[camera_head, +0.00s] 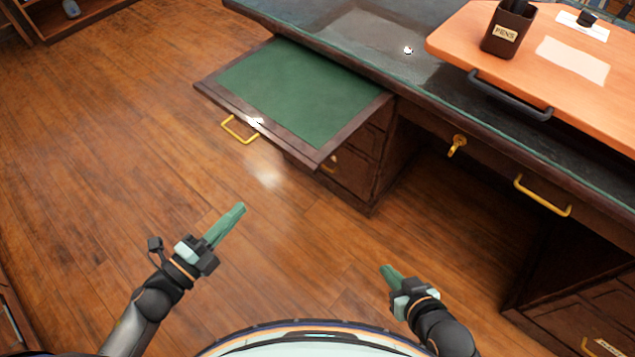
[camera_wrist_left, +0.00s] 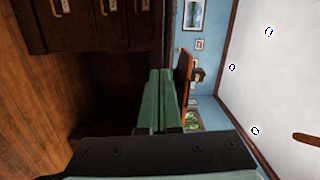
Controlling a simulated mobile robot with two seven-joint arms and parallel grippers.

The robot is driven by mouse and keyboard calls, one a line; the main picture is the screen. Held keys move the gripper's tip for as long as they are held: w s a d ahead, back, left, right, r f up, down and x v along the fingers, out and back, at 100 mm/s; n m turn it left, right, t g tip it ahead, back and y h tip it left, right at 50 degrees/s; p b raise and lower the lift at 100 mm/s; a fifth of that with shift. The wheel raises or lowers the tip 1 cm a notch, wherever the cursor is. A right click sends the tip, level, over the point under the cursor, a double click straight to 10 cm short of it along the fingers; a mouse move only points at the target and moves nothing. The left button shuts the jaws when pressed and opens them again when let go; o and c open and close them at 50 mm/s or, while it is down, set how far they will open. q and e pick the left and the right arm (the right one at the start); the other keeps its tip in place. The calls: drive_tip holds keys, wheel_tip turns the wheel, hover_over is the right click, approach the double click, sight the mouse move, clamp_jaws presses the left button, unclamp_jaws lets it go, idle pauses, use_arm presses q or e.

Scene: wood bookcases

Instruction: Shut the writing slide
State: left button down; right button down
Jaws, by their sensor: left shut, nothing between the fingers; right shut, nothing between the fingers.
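The writing slide (camera_head: 295,88) is a flat board with a green top and dark wood rim, pulled out from the left part of the desk (camera_head: 345,30). A brass handle (camera_head: 240,131) sits on its front edge. My left gripper (camera_head: 240,209) is shut and empty, in front of and below the slide in the picture, apart from it. Its green fingers (camera_wrist_left: 160,98) are together in the left wrist view. My right gripper (camera_head: 387,270) is shut and empty, lower right, apart from the desk. The slide cannot be made out in the left wrist view.
An orange board (camera_head: 460,40) with a black handle lies on the desk, carrying a pen cup (camera_head: 508,30). A key (camera_head: 457,146) and a brass drawer handle (camera_head: 542,196) stick out of the desk front. The wooden floor (camera_head: 110,130) left of the slide is clear.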

use_arm(q)
drive_tip(key=m+h, duration=0.1)
drive_tip(key=m, duration=0.1)
approach(300, 164)
drive_tip(key=shift+g, duration=0.4)
drive_tip(key=x, duration=0.6)
drive_tip(key=shift+w+d+r+b, duration=0.1)
drive_tip(key=shift+w+r+b, duration=0.1)
drive_tip(key=shift+w+b, duration=0.15)
drive_tip(key=shift+w, duration=0.1)
drive_tip(key=shift+d, duration=0.1)
